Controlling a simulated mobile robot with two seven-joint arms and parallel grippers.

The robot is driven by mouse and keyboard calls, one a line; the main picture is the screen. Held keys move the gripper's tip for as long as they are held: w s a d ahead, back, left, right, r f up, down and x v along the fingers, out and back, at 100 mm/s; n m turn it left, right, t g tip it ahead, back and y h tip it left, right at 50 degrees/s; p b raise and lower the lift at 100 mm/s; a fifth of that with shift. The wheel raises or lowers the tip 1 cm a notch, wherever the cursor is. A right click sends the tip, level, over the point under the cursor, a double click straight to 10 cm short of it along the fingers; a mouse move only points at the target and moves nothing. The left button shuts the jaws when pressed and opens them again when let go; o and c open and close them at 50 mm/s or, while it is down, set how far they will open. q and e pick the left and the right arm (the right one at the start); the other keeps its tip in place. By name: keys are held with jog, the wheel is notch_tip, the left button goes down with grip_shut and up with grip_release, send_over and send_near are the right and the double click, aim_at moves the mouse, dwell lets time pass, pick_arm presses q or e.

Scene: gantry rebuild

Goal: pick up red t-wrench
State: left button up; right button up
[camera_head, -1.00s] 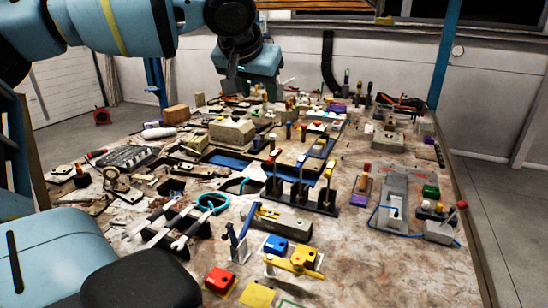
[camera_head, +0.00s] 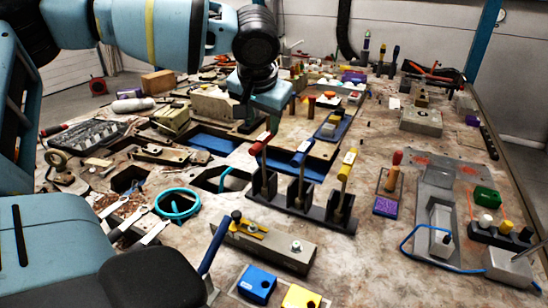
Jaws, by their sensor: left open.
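The red t-wrench (camera_head: 261,143) has a red cross handle. It stands at the left end of a black rack (camera_head: 300,205), its shaft going down into the left holder. A blue-handled wrench (camera_head: 302,152) and a yellow-handled wrench (camera_head: 347,165) stand in the same rack to its right. My left gripper (camera_head: 262,108) hangs from the arm at the upper middle, just above the red handle in the picture and apart from it. It is open and empty; its fingertips are hard to make out. My right gripper is not in view.
A grey block with a yellow clamp (camera_head: 262,245) lies in front of the rack. A teal ring (camera_head: 178,202) lies to the left. A purple-based stand (camera_head: 388,203) and a grey fixture with a blue cable (camera_head: 440,225) are on the right. The table is crowded.

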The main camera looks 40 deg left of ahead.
aim_at(263, 139)
pick_arm(q)
jog(key=shift+x, duration=4.4)
grip_shut()
jog(key=shift+a, duration=0.1)
